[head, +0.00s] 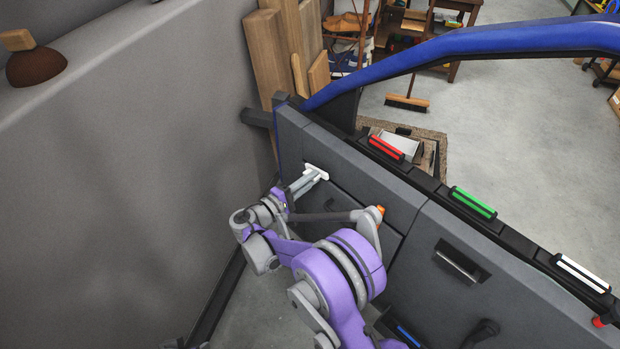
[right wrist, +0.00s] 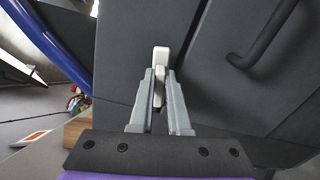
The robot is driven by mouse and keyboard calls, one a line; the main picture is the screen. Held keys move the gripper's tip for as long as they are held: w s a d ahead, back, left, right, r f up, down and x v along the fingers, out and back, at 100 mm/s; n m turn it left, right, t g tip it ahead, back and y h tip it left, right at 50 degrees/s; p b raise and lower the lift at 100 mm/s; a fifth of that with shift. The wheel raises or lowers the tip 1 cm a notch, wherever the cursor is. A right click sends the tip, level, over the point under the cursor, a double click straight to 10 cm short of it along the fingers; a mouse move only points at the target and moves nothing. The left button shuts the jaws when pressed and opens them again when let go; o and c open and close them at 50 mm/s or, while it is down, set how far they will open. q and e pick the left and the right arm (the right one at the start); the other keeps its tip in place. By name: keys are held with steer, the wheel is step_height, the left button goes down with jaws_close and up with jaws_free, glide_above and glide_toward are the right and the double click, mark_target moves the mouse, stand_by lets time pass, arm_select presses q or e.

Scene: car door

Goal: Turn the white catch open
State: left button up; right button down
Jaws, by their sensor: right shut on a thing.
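The white catch (head: 317,171) is on the dark grey car door (head: 350,178), near the door's left end. In the right wrist view the catch (right wrist: 161,62) is a small white bar standing up between the fingertips, along the line of the fingers. My right gripper (head: 308,180) reaches the catch from the lower left. Its two grey fingers (right wrist: 160,88) are shut on the catch, and the lower part of the catch is partly hidden between them. My left gripper does not show in either view.
A black pull handle (right wrist: 262,42) is beside the catch on the door. Red (head: 387,149), green (head: 473,203) and white (head: 582,273) strips sit along the door's top edge. A blue frame (head: 450,45) arches above. A grey wall (head: 130,150) stands close on the left.

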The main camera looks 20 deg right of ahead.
steer(key=shift+f+m, duration=0.15)
steer(key=shift+m, duration=1.05)
steer(key=c, duration=0.9)
jaws_free()
steer(key=p+v, duration=0.1)
steer(key=v, duration=1)
steer(key=shift+d, duration=0.1)
